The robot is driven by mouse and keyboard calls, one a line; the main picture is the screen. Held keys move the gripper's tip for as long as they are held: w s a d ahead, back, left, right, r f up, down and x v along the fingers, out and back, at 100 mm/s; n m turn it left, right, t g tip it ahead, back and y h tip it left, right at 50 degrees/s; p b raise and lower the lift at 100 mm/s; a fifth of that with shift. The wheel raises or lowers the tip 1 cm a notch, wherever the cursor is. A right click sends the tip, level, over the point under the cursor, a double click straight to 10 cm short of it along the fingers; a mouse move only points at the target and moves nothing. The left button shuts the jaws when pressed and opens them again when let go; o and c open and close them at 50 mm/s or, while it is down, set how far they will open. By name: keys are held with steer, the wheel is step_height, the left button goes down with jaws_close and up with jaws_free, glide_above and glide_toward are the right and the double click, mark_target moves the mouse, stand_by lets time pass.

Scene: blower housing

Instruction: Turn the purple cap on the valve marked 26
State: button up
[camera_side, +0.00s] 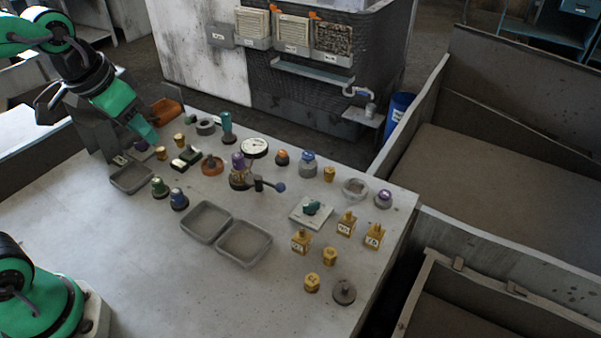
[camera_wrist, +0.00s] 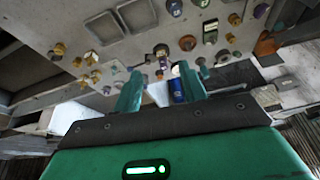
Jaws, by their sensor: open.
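Several purple-topped pieces show, and I cannot read 26 on any of them. One purple cap (camera_side: 238,160) sits on a brassy valve body (camera_side: 239,180) beside a dark lever with a blue knob. Another purple cap (camera_side: 384,196) tops a grey round base at the table's right. A small purple piece (camera_side: 141,145) is at the left, close to my gripper. My gripper (camera_side: 146,132) is over the table's far left, apart from both caps. In the wrist view my gripper (camera_wrist: 159,92) is open, and a blue piece (camera_wrist: 178,88) shows between or beyond its fingers.
Labelled yellow blocks (camera_side: 346,224) and a green-knobbed plate (camera_side: 311,210) stand at the right. Grey trays (camera_side: 244,243) lie mid-table. A white-faced gauge (camera_side: 254,147) and other small fittings crowd the back. The front left of the table (camera_side: 150,260) is clear.

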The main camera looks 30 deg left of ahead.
steer(key=w+d+f+m+g, duration=0.15)
steer(key=w+f, duration=0.25)
steer(key=w, duration=0.7)
steer(key=m+g, duration=0.2)
steer(key=g, duration=0.1)
glide_above(237, 155)
step_height(237, 155, down, 10)
steer(key=shift+m, duration=0.45)
steer(key=m, duration=0.2)
steer(key=shift+m, duration=0.3)
steer(key=m, duration=0.3)
steer(key=shift+m, duration=0.3)
steer(key=m, duration=0.6)
steer(key=shift+f, duration=3.5)
